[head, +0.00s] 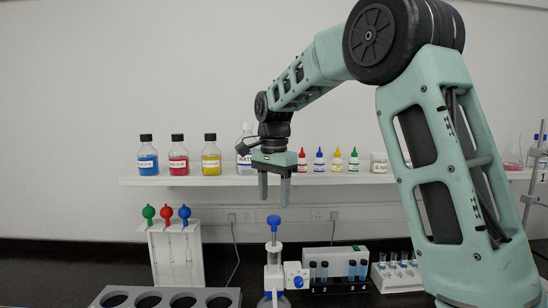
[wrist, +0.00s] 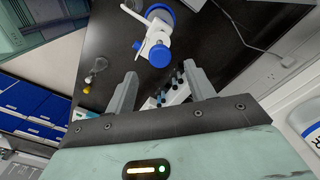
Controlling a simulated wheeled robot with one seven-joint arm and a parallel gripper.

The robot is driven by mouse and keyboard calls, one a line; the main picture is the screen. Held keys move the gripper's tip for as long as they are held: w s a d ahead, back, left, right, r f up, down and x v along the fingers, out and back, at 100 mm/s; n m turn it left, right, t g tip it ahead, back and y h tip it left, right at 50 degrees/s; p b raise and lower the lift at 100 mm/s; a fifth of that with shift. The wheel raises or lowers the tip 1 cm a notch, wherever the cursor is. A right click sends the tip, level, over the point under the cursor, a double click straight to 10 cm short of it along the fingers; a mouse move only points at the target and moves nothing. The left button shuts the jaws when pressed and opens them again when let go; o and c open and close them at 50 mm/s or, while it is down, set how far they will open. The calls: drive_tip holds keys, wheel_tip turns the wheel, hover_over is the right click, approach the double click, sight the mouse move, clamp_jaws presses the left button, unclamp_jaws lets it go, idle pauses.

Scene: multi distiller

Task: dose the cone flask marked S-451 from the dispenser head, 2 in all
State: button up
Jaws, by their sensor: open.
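The dispenser head (head: 273,256) is white with a blue top knob (head: 274,221) and stands on a bottle at the bottom middle of the head view. In the wrist view its blue knob (wrist: 158,54) shows just beyond my fingertips. My gripper (head: 274,190) is open and empty, pointing down above the knob with a gap between them. Its two fingers also show in the wrist view (wrist: 160,75). No S-451 mark is readable.
Behind stands a shelf (head: 220,181) with coloured bottles. A pipette stand (head: 176,255) is left of the dispenser, a grey holed rack (head: 120,290) is front left, and tube racks (head: 340,255) are right. A pink cone flask (head: 512,155) is far right.

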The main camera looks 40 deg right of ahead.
sight(274, 218)
wheel_tip(274, 218, up, 12)
drive_tip(key=shift+b, duration=0.4)
drive_tip(key=shift+r, duration=0.1)
drive_tip(key=c, duration=0.7)
drive_tip(key=shift+s+f+m, duration=0.1)
drive_tip(key=shift+f+m, duration=0.1)
drive_tip(key=shift+m, duration=0.4)
drive_tip(key=c, duration=0.5)
drive_tip(key=m, duration=0.1)
drive_tip(key=m+b, duration=0.1)
drive_tip(key=m, duration=0.1)
drive_tip(key=shift+s+a+f, duration=0.15)
drive_tip(key=shift+f, duration=0.2)
clamp_jaws()
wheel_tip(274, 218, down, 15)
drive_tip(key=m+p, duration=0.1)
drive_tip(key=m, duration=0.1)
drive_tip(key=m+p, duration=0.1)
drive_tip(key=m, duration=0.1)
drive_tip(key=shift+r+m, duration=0.2)
drive_tip(key=shift+m, duration=0.2)
